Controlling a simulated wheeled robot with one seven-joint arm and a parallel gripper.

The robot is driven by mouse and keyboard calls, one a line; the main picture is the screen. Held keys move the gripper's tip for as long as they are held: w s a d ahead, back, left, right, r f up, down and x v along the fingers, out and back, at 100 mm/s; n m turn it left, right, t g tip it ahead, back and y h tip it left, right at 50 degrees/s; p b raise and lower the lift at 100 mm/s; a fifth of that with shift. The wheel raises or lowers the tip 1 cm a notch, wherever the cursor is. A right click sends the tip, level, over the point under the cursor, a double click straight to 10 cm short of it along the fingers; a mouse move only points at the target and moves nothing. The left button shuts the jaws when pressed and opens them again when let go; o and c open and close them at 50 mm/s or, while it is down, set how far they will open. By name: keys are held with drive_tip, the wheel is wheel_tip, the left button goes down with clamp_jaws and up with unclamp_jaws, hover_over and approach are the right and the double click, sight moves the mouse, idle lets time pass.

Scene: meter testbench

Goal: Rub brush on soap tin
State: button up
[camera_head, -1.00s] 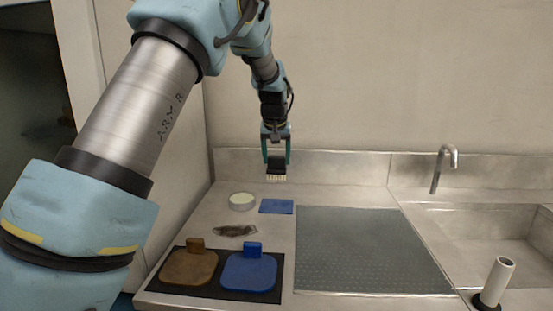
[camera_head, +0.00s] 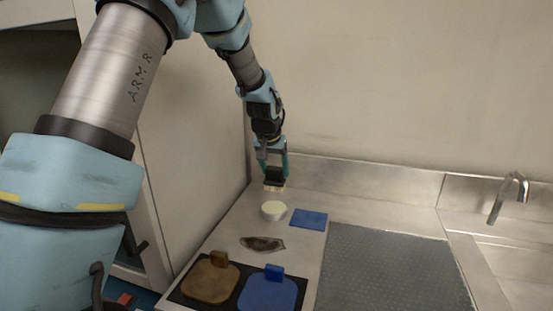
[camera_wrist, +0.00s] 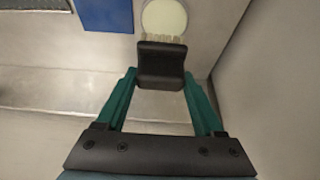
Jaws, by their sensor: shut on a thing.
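My gripper (camera_head: 273,172) is shut on a brush (camera_head: 274,184) with a dark block and pale bristles pointing down. The brush also shows between the green fingers in the wrist view (camera_wrist: 161,65). The soap tin (camera_head: 274,211) is a round, silvery tin with pale cream soap, standing on the steel counter. It also shows in the wrist view (camera_wrist: 164,17), just beyond the brush, its near edge overlapped by the bristles. In the head view the brush is above and slightly behind the tin, with a small visible gap.
A blue flat pad (camera_head: 309,219) lies right of the tin. A dark, stained patch (camera_head: 262,244) is in front of it.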

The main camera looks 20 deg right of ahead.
sight(274, 188)
drive_tip(key=shift+w+a+f+b, duration=0.15)
drive_tip(key=shift+f+b, duration=0.2)
drive_tip(key=shift+f, duration=0.2)
drive_tip(key=shift+f+b, duration=1.5)
drive_tip(key=shift+f, duration=0.95)
drive_tip(key=shift+f+b, duration=0.4)
drive_tip(key=shift+f, duration=0.15)
drive_tip(key=shift+r+p, duration=2.2)
drive_tip(key=shift+r, duration=1.35)
